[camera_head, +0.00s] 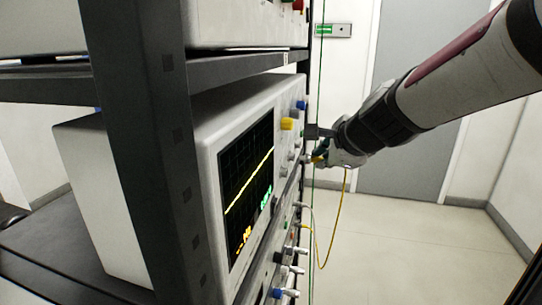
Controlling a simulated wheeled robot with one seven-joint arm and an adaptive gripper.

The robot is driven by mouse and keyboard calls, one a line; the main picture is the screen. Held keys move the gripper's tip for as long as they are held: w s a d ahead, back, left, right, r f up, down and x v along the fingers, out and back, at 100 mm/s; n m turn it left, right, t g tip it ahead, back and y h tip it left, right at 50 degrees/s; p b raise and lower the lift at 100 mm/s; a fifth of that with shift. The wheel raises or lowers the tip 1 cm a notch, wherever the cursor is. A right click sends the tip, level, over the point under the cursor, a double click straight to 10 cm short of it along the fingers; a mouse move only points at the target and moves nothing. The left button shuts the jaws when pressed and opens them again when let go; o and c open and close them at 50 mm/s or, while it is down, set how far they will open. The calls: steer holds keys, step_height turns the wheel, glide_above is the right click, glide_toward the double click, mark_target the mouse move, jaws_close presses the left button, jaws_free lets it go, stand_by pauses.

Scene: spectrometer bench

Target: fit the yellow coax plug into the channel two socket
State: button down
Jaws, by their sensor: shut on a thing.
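The yellow coax plug (317,159) is at the tips of my gripper (326,152), which is shut on it close to the front panel of the oscilloscope (213,141). The fingers partly cover the plug. A thin yellow cable (341,205) hangs from the gripper in a loop and curves back toward the lower panel. The panel is seen at a steep angle, so I cannot tell which socket is channel two, or whether the plug touches it.
A yellow knob (287,124) and a blue knob (301,105) stick out above the plug. Several connectors and knobs project from the lower unit (283,270). A dark rack post (150,150) stands in front at the left. The floor (400,240) at the right is clear.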

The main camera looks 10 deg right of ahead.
steer(key=shift+w+a+p, duration=0.25)
steer(key=shift+a+p, duration=0.2)
steer(key=shift+a, duration=0.15)
steer(key=shift+w+a+p, duration=0.25)
steer(key=shift+a+p, duration=0.2)
steer(key=shift+a, duration=0.1)
stand_by(0.6)
steer(key=c, duration=1.5)
jaws_free()
steer(key=shift+c, duration=0.2)
steer(key=shift+s, duration=0.1)
steer(key=v, duration=1.2)
steer(key=s+d+f+n+g, duration=0.1)
steer(key=s+f+n, duration=0.3)
steer(key=s+n, duration=0.6)
steer(key=s+d+f+n+g+h, duration=0.1)
steer(key=s+f+n+g, duration=0.3)
steer(key=s+n, duration=0.6)
steer(key=shift+s+f, duration=0.45)
steer(key=shift+f, duration=0.25)
